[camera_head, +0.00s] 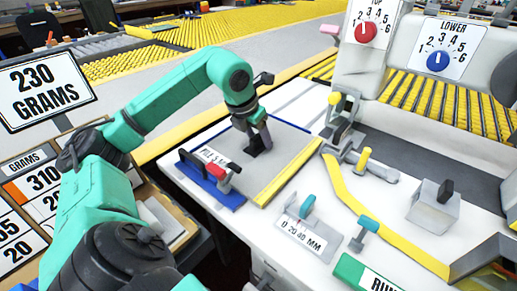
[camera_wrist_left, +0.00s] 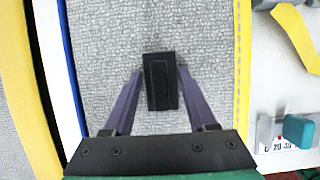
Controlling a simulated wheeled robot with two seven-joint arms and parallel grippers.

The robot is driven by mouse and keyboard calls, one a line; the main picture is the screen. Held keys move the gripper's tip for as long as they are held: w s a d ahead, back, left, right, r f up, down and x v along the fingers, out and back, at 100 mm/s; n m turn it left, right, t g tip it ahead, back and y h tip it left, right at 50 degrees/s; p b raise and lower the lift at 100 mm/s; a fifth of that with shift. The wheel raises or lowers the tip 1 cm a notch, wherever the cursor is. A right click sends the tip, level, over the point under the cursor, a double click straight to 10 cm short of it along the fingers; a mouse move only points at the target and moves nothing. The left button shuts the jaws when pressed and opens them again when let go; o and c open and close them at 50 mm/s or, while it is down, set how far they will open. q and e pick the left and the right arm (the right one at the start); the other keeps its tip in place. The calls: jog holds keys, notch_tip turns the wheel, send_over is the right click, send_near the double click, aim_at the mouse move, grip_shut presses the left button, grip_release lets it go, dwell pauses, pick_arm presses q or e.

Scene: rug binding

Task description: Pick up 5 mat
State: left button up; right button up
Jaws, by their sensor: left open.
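A grey mat (camera_head: 285,146) with a yellow edge strip lies flat on the white workbench. In the left wrist view the mat (camera_wrist_left: 108,40) has a pebbled grey surface. My left gripper (camera_head: 259,146) points down over the mat, with its purple fingers apart. In the left wrist view a small black block (camera_wrist_left: 160,82) sits between the fingers of the gripper (camera_wrist_left: 160,72). I cannot tell whether the fingers touch it. My right gripper is in neither view.
A blue holder (camera_head: 222,196) with a label and a red-tipped lever borders the mat. A clamp (camera_head: 342,115), a millimetre gauge (camera_head: 300,232) and a grey block (camera_head: 433,207) stand on the bench to the right. A machine with red (camera_head: 366,31) and blue (camera_head: 438,61) dials rises behind.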

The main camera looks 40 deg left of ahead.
pick_arm(q)
jog(key=shift+r, duration=0.1)
grip_shut()
dwell(1.2)
